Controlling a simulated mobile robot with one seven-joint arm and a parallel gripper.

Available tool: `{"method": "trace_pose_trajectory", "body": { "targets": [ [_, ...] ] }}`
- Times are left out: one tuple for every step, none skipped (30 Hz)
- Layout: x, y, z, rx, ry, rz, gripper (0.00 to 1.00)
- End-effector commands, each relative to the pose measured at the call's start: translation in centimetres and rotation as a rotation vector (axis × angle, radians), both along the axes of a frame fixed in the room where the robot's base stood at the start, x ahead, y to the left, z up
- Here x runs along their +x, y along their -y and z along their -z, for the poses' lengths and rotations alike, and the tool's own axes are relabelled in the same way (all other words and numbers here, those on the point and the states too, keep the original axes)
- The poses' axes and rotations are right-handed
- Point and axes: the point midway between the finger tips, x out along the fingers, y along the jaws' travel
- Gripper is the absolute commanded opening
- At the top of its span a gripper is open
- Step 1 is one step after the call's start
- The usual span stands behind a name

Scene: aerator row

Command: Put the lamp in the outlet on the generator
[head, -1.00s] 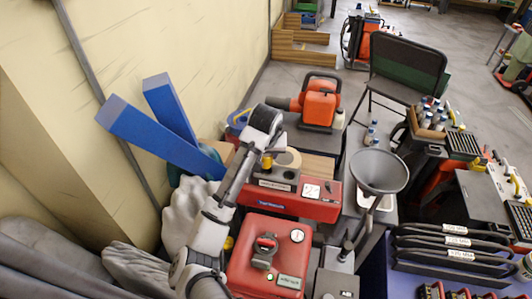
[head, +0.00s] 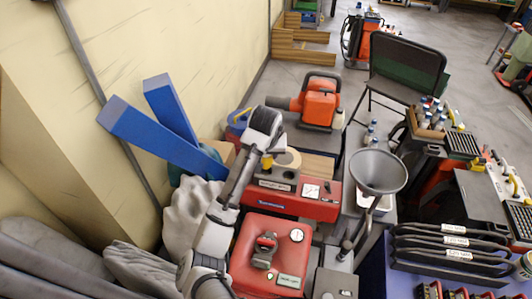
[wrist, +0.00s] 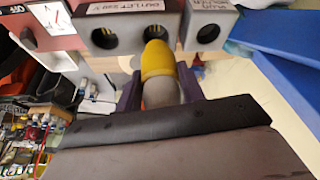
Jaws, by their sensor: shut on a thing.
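My gripper (wrist: 160,90) is shut on the lamp, which has a yellow dome (wrist: 158,60) and a grey body. In the head view the yellow of the lamp (head: 267,161) shows just above the red generator (head: 268,203). The outlet block (wrist: 130,35) has two round sockets and a white "OUTLET 230 V" label. The left socket (wrist: 103,38) is empty, with brass contacts inside. The lamp's yellow end overlaps the lower edge of the right socket (wrist: 155,30). I cannot tell whether it touches it.
A separate grey block with one hole (wrist: 208,33) sits right of the outlet. Blue beams (head: 160,140) lean by the wall at left. A second red machine (head: 270,255) stands in front of the generator. A grey funnel (head: 378,171) stands to the right, close by.

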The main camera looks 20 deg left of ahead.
Motion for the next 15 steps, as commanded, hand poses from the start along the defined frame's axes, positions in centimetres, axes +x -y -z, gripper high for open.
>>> {"method": "trace_pose_trajectory", "body": {
  "targets": [
    [0.01, -0.01, 0.01, 0.000, 0.000, 0.000, 0.15],
    [0.01, -0.01, 0.01, 0.000, 0.000, 0.000, 0.15],
    [0.01, -0.01, 0.01, 0.000, 0.000, 0.000, 0.15],
    [0.01, -0.01, 0.01, 0.000, 0.000, 0.000, 0.15],
    [0.01, -0.01, 0.03, 0.000, 0.000, 0.000, 0.15],
    [0.01, -0.01, 0.06, 0.000, 0.000, 0.000, 0.15],
    [0.00, -0.01, 0.09, 0.000, 0.000, 0.000, 0.15],
    [0.01, -0.01, 0.14, 0.000, 0.000, 0.000, 0.15],
    [0.02, 0.00, 0.22, 0.000, 0.000, 0.000, 0.15],
    [0.01, 0.00, 0.29, 0.000, 0.000, 0.000, 0.15],
    [0.01, 0.00, 0.36, 0.000, 0.000, 0.000, 0.15],
    [0.02, 0.00, 0.47, 0.000, 0.000, 0.000, 0.15],
    [0.02, 0.00, 0.54, 0.000, 0.001, 0.000, 0.15],
    [0.02, 0.00, 0.62, 0.000, 0.001, 0.000, 0.15],
    [0.02, 0.00, 0.72, 0.000, 0.001, 0.000, 0.15]
  ]
}}
